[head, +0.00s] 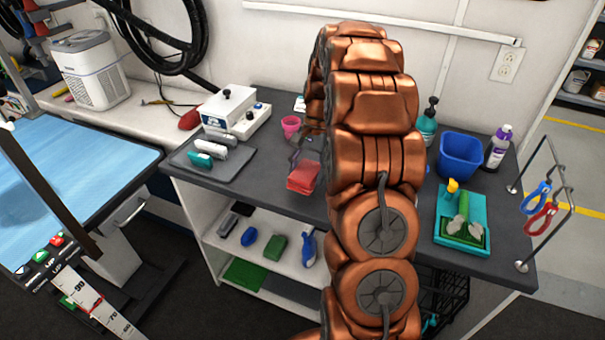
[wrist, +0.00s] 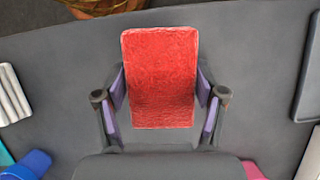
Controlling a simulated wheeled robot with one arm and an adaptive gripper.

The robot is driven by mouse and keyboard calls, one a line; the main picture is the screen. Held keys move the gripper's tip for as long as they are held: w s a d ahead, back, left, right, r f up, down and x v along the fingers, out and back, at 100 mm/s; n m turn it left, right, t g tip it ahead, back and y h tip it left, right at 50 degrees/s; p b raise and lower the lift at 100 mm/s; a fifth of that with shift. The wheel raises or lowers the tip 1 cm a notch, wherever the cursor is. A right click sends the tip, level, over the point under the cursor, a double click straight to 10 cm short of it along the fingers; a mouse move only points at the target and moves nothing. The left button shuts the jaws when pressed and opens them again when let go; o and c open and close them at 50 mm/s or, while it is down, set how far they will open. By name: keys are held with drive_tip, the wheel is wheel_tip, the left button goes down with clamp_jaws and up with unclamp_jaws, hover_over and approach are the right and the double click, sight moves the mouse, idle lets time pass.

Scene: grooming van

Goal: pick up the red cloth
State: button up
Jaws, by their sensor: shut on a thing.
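The red cloth (head: 303,177) is a folded rectangular pad on the dark grey counter (head: 256,181), left of my copper arm in the head view. In the wrist view the red cloth (wrist: 160,78) lies between the two purple-padded fingers of my gripper (wrist: 160,108). The fingers press on its left and right sides. In the head view my gripper is mostly hidden behind my arm, with a small part showing beside the cloth. I cannot tell whether the cloth is lifted off the counter.
A pink cup (head: 290,126) stands behind the cloth. Right of my arm are a blue bin (head: 459,156), a teal tray (head: 446,241) and a purple-capped bottle (head: 497,148). The counter's front edge is close to the cloth.

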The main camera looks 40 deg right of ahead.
drive_tip(key=s+a+r+b, duration=0.1)
drive_tip(key=s+b, duration=0.2)
drive_tip(key=s, duration=1)
drive_tip(key=shift+s, duration=0.3)
drive_tip(key=shift+r, duration=0.1)
